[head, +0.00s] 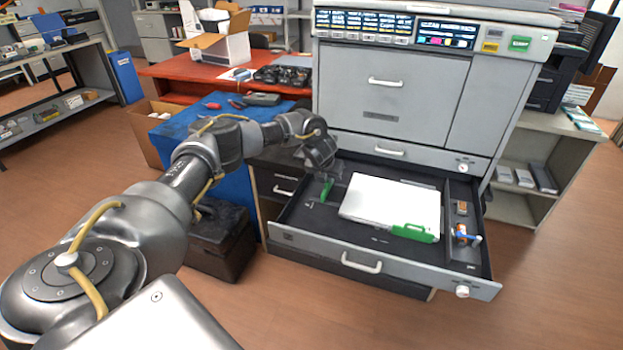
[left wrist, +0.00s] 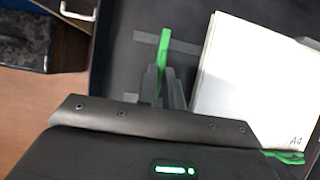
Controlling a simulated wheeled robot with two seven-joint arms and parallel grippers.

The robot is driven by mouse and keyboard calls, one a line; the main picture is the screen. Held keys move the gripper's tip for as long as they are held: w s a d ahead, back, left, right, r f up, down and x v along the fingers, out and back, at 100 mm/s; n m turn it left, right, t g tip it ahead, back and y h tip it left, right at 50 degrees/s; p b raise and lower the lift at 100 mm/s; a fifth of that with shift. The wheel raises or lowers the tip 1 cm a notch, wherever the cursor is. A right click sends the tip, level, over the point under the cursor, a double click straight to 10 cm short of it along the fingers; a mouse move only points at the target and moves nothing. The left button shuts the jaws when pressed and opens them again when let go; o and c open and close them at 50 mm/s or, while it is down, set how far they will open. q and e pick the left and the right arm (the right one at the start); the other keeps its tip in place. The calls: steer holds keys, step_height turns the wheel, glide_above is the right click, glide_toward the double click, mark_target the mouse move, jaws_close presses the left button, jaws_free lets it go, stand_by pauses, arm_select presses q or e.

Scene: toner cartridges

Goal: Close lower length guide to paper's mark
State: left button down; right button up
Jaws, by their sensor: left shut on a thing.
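A paper stack (head: 385,203) lies in the open lower drawer (head: 325,238); in the left wrist view the stack (left wrist: 243,80) has an "A4" print at a corner. A green length guide (head: 327,188) stands left of the stack, with a gap of bare tray between them. My left gripper (head: 324,172) reaches down at the guide. In the left wrist view the fingers (left wrist: 162,84) are shut on the green guide (left wrist: 162,50), beside a grey slot strip (left wrist: 195,46). My right gripper is not in view.
A second green guide (head: 413,232) sits at the front edge of the stack. A side compartment (head: 462,228) at the drawer's right holds small items. The printer body (head: 390,95) rises behind, and a blue cabinet (head: 200,140) stands left.

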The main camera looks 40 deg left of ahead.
mark_target(339, 198)
arm_select(q)
steer(key=shift+w+d+p, duration=0.1)
steer(key=shift+w+d, duration=0.15)
steer(key=shift+d, duration=0.45)
steer(key=shift+w+d+p, duration=0.15)
steer(key=shift+w+d, duration=0.05)
steer(key=shift+d, duration=0.45)
steer(key=shift+w+d+p, duration=0.1)
steer(key=shift+w+d, duration=0.15)
steer(key=shift+d, duration=0.45)
steer(key=shift+w+d, duration=0.25)
steer(key=shift+d, duration=0.45)
steer(key=shift+w+d, duration=0.2)
steer(key=shift+d, duration=0.55)
steer(key=shift+w+d, duration=0.25)
steer(key=shift+d, duration=0.45)
steer(key=c, duration=1.7)
jaws_free()
steer(key=shift+r, duration=0.15)
step_height(339, 198, up, 7)
steer(key=p, duration=0.6)
